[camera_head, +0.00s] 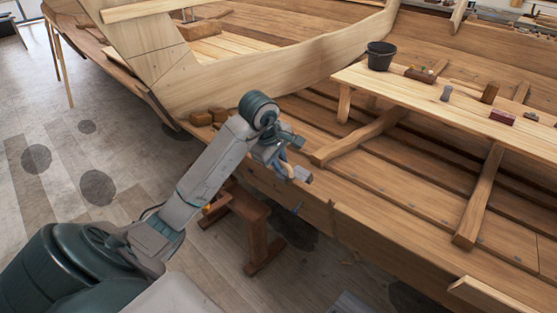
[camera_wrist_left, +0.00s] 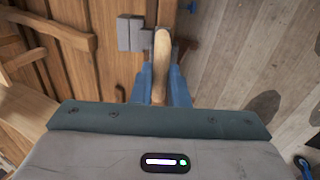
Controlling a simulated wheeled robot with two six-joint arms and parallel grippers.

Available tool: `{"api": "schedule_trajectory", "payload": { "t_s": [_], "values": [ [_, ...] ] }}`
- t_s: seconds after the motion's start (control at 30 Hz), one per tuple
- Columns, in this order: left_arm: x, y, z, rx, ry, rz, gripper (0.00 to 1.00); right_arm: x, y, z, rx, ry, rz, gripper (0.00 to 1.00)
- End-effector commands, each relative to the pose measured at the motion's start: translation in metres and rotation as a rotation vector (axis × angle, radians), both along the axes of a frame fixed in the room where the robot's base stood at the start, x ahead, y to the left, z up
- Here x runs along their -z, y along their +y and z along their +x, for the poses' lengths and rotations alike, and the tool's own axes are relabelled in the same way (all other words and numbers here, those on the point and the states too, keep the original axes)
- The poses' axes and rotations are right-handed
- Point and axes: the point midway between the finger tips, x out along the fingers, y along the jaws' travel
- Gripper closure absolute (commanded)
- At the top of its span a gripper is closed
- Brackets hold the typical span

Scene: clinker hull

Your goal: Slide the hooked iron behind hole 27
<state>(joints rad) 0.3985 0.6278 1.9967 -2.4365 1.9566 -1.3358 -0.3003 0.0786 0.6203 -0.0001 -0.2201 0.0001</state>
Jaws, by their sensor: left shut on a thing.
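My left gripper (camera_head: 284,168) is over the near edge of the hull (camera_head: 350,220), low in the middle of the head view. It is shut on a tool with a pale wooden handle and a grey block-like metal end, which looks like the hooked iron (camera_head: 303,175). In the left wrist view the handle (camera_wrist_left: 161,50) stands between the blue fingers, with the grey metal (camera_wrist_left: 130,33) to its left, over the hull's edge. I cannot tell whether the iron touches the planking. Hole 27 cannot be made out. My right gripper is not in view.
A plank bench (camera_head: 450,95) inside the hull carries a black bucket (camera_head: 380,55) and several small tools and blocks. Ribs (camera_head: 480,195) cross the planking. A wooden trestle (camera_head: 255,225) stands below the hull's edge. The floor (camera_head: 60,170) at left is clear.

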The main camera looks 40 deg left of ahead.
Motion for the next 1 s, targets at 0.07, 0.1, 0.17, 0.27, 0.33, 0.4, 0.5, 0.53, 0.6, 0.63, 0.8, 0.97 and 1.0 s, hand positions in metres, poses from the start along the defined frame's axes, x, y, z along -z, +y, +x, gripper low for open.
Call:
{"api": "schedule_trajectory", "payload": {
  "t_s": [0.07, 0.1, 0.17, 0.27, 0.33, 0.4, 0.5, 0.53, 0.6, 0.63, 0.8, 0.97, 1.0],
  "values": [
    [0.000, -0.006, 0.000, 0.003, 0.000, -0.004, 1.00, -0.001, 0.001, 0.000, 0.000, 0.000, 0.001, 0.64],
    [0.000, -0.009, 0.000, 0.004, 0.000, -0.005, 1.00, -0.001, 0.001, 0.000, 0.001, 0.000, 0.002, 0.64],
    [0.000, -0.014, 0.000, 0.004, -0.001, -0.006, 1.00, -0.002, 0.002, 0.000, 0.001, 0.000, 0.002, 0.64],
    [0.000, -0.021, -0.001, 0.004, 0.000, -0.005, 1.00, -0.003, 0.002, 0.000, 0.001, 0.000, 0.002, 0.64],
    [0.000, -0.026, -0.001, 0.003, 0.000, -0.006, 1.00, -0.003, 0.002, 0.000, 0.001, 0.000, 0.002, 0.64],
    [-0.002, -0.031, -0.001, 0.004, 0.000, -0.006, 1.00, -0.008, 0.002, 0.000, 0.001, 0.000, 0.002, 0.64],
    [-0.003, -0.038, -0.001, 0.004, 0.000, -0.006, 1.00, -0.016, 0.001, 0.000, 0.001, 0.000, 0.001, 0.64],
    [-0.003, -0.040, -0.001, 0.004, 0.000, -0.006, 1.00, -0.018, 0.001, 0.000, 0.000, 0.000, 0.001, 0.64],
    [-0.003, -0.045, -0.002, 0.004, 0.000, -0.006, 1.00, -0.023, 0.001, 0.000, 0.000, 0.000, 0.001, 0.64],
    [-0.003, -0.047, -0.002, 0.003, 0.000, -0.006, 1.00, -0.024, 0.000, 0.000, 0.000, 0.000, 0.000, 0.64],
    [-0.001, -0.053, -0.002, 0.002, 0.001, -0.003, 1.00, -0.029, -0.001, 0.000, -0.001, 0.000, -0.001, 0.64],
    [0.000, -0.054, -0.002, 0.002, 0.000, -0.002, 1.00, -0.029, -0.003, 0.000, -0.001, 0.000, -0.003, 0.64],
    [0.000, -0.054, -0.002, 0.002, 0.000, -0.002, 1.00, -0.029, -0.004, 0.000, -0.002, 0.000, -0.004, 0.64]
  ]
}}
